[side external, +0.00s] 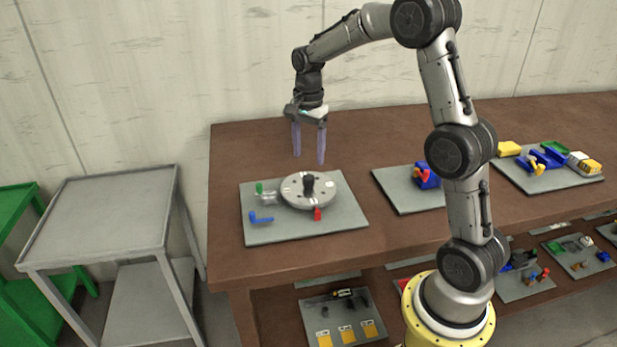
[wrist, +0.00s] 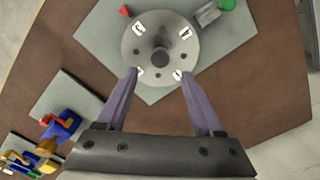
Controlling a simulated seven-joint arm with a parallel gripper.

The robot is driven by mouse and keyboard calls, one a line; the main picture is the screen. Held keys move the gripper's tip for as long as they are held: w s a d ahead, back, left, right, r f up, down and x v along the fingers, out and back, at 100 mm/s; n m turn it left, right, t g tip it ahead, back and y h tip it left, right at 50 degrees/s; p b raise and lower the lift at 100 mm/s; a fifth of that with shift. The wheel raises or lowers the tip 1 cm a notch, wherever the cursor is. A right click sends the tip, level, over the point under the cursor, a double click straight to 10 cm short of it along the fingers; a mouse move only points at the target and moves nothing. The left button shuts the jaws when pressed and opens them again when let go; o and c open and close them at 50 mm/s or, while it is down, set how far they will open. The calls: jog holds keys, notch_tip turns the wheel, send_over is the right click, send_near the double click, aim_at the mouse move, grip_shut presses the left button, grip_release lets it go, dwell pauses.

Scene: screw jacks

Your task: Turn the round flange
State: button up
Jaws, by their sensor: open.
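The round flange (side external: 301,194) is a grey disc with a dark central knob (side external: 309,183), lying on a grey plate (side external: 345,215) at the left of the brown table. In the wrist view the flange (wrist: 143,35) shows white labels and small holes near its rim. My gripper (side external: 309,160) is open and empty, pointing down above the far side of the flange, apart from it. In the wrist view its two purple fingers (wrist: 157,75) are spread, with their tips appearing near the flange's rim.
Beside the flange on its plate are a blue handle (side external: 260,218), a red piece (side external: 317,214) and a green-tipped clear part (side external: 265,193). Plates with a blue-red device (side external: 427,176) and a blue-yellow vise (side external: 541,159) lie to the right. A grey cart (side external: 105,212) stands left.

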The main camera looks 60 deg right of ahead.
aim_at(309, 177)
notch_tip(309, 177, down, 8)
jog(key=shift+f, duration=0.1)
dwell(0.4)
grip_shut()
dwell(1.2)
